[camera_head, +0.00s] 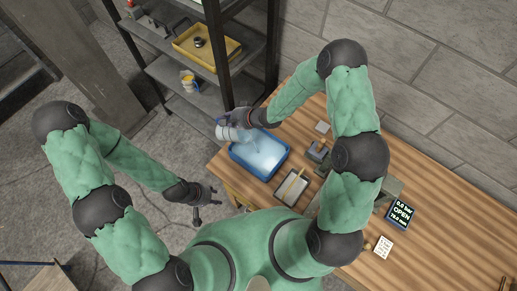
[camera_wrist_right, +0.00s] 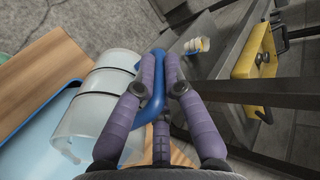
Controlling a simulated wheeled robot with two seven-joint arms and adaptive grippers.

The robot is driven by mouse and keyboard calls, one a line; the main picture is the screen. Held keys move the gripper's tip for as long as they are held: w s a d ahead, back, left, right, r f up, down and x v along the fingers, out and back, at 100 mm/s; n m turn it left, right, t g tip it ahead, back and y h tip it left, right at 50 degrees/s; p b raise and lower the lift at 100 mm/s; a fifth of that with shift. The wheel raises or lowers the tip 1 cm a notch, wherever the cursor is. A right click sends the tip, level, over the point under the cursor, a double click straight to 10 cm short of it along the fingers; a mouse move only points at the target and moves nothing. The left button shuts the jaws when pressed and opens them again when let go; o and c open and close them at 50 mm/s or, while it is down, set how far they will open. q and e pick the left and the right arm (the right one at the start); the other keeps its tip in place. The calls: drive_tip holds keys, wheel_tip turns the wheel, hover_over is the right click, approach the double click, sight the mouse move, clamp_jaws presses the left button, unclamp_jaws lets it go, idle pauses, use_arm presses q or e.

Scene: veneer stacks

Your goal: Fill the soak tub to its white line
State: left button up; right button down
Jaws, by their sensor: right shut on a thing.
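The soak tub (camera_head: 283,164) is a blue rectangular tray at the left end of the wooden bench, with pale blue liquid in it. A whitish streak shows on the liquid near the jug; I cannot make out the white line. A translucent white jug (camera_head: 228,133) with a blue handle is tipped on its side at the tub's far left edge. My right gripper (camera_head: 240,118) is shut on the handle (camera_wrist_right: 155,98), seen in the right wrist view beside the banded jug body (camera_wrist_right: 95,110). My left gripper (camera_head: 207,200) is empty, fingers apart, left of the bench.
A small tray with a wooden stick (camera_head: 292,188) and a grey block device (camera_head: 318,152) stand right of the tub. A display (camera_head: 400,213) reads OPEN. A dark shelf rack with a yellow tray (camera_head: 207,48) and a small yellow-white cup (camera_head: 189,82) stands behind.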

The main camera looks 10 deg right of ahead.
drive_tip(key=shift+w+a, duration=0.1)
drive_tip(key=shift+w, duration=0.1)
drive_tip(key=shift+s+d+b, duration=0.25)
drive_tip(key=shift+b, duration=0.05)
drive_tip(key=shift+w+a, duration=0.15)
drive_tip(key=shift+s+d+y+b, duration=0.25)
drive_tip(key=shift+d+y+b, duration=0.05)
drive_tip(key=shift+w+a, duration=0.15)
drive_tip(key=shift+s+d+t+b, duration=0.3)
drive_tip(key=shift+w+a, duration=0.2)
drive_tip(key=shift+s+d+b, duration=0.3)
drive_tip(key=shift+d+b, duration=0.05)
drive_tip(key=shift+w+a+y, duration=0.15)
drive_tip(key=shift+w+y, duration=0.05)
drive_tip(key=shift+y, duration=0.1)
drive_tip(key=shift+s+d+b, duration=0.3)
drive_tip(key=shift+b, duration=0.05)
drive_tip(key=shift+w+a+t, duration=0.15)
drive_tip(key=shift+t, duration=0.15)
drive_tip(key=shift+s+d+y+b, duration=0.3)
drive_tip(key=shift+b, duration=0.05)
drive_tip(key=shift+w+a, duration=0.15)
drive_tip(key=shift+w, duration=0.05)
drive_tip(key=shift+s+d, duration=0.2)
drive_tip(key=shift+s, duration=0.05)
drive_tip(key=shift+w, duration=0.1)
